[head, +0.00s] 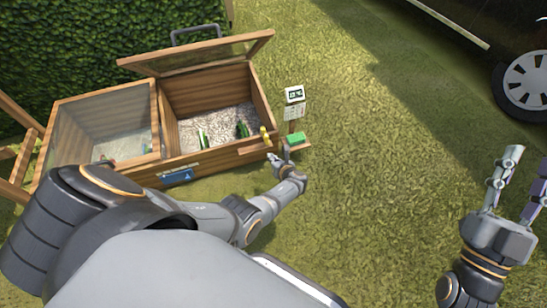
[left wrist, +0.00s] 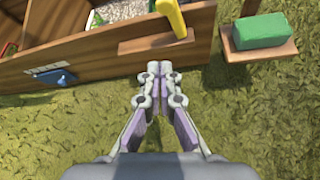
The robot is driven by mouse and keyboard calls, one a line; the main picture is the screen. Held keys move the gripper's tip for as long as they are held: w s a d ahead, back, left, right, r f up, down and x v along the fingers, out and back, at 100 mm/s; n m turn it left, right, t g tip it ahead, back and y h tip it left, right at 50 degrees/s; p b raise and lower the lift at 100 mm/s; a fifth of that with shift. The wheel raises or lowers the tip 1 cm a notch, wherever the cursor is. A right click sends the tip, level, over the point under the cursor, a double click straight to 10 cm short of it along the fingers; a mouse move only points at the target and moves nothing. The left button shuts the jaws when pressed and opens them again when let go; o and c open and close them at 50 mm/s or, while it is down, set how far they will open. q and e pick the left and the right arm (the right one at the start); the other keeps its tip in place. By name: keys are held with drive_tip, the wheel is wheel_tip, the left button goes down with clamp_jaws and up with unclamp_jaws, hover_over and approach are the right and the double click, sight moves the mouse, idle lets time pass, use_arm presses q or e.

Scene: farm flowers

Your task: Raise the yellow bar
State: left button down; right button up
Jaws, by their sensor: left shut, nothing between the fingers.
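The yellow bar (head: 265,135) stands at the front right corner of the wooden cold frame, just above a small wooden ledge. In the left wrist view the yellow bar (left wrist: 171,17) leans slightly, and its upper end is cut off by the picture's top edge. My left gripper (head: 279,153) is in front of that corner. In the left wrist view my left gripper (left wrist: 160,68) is shut and empty, its tips below the ledge and apart from the bar. My right gripper (head: 527,168) is open and empty over the grass at the far right.
The cold frame (head: 215,158) has its right lid (head: 200,54) raised and its left lid (head: 105,122) down. A green block (left wrist: 260,33) sits on a wooden shelf right of the bar, below a small display (head: 295,94). A vehicle wheel (head: 527,80) is at upper right. Grass between is clear.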

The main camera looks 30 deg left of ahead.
use_arm(q)
drive_tip(key=shift+s+d+r+p, duration=0.25)
drive_tip(key=shift+d+r+p, duration=0.05)
drive_tip(key=shift+d, duration=0.2)
use_arm(e)
wheel_tip(320, 180, down, 6)
drive_tip(key=w+g+h, duration=0.1)
drive_tip(key=w+g, duration=0.1)
drive_tip(key=g, duration=0.1)
drive_tip(key=shift+w+f, duration=0.15)
drive_tip(key=shift+w, duration=0.05)
drive_tip(key=shift+d, duration=0.1)
